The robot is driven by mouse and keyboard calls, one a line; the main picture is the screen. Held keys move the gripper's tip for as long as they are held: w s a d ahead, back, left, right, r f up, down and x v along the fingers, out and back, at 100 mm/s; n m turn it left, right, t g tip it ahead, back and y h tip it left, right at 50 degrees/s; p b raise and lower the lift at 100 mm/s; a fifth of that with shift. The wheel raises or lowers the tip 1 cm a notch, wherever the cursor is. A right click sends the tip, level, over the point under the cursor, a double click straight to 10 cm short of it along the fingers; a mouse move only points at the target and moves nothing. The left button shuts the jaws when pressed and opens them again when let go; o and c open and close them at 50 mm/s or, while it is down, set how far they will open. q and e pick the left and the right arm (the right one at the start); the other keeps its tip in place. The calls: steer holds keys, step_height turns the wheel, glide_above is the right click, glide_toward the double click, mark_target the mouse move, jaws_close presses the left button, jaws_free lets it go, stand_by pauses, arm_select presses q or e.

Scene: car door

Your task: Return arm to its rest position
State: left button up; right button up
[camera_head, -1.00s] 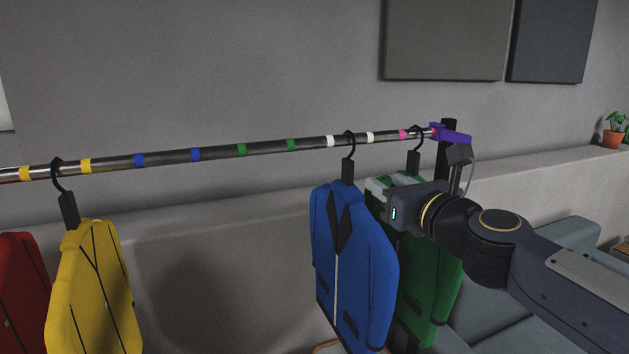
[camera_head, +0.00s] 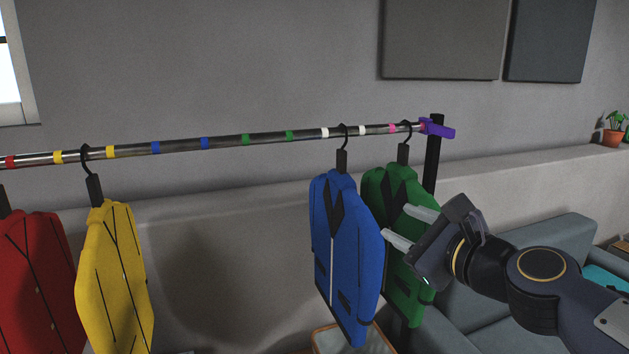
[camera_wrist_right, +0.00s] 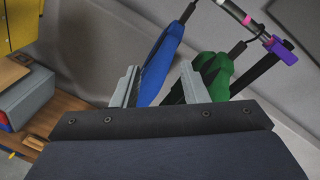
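My right gripper (camera_head: 405,227) is in front of the green jacket (camera_head: 412,290), close to the blue jacket (camera_head: 345,260). Its two pale fingers are spread apart with nothing between them. In the right wrist view the open fingers (camera_wrist_right: 158,92) show with the blue jacket (camera_wrist_right: 160,65) and the green jacket (camera_wrist_right: 214,75) beyond them. Whether a fingertip touches the green jacket I cannot tell. My left gripper is not in view.
A rail (camera_head: 270,137) with coloured bands runs across, ending at a purple bracket (camera_head: 437,128). A yellow jacket (camera_head: 115,275) and a red jacket (camera_head: 35,285) hang at left. A grey-blue sofa (camera_head: 530,245) stands behind my right arm. The rail between yellow and blue is free.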

steer(key=s+d+f+n+g+h, duration=0.1)
steer(key=s+d+f+n+g, duration=0.2)
steer(key=s+f+n, duration=0.8)
steer(key=s+d+f+n+g+h, duration=0.2)
steer(key=s+f+n+g, duration=0.4)
steer(key=s+f+n, duration=0.5)
step_height(320, 180, down, 4)
steer(key=shift+s+d+f, duration=0.2)
steer(key=shift+s+d, duration=0.45)
steer(key=shift+s, duration=0.45)
stand_by(0.7)
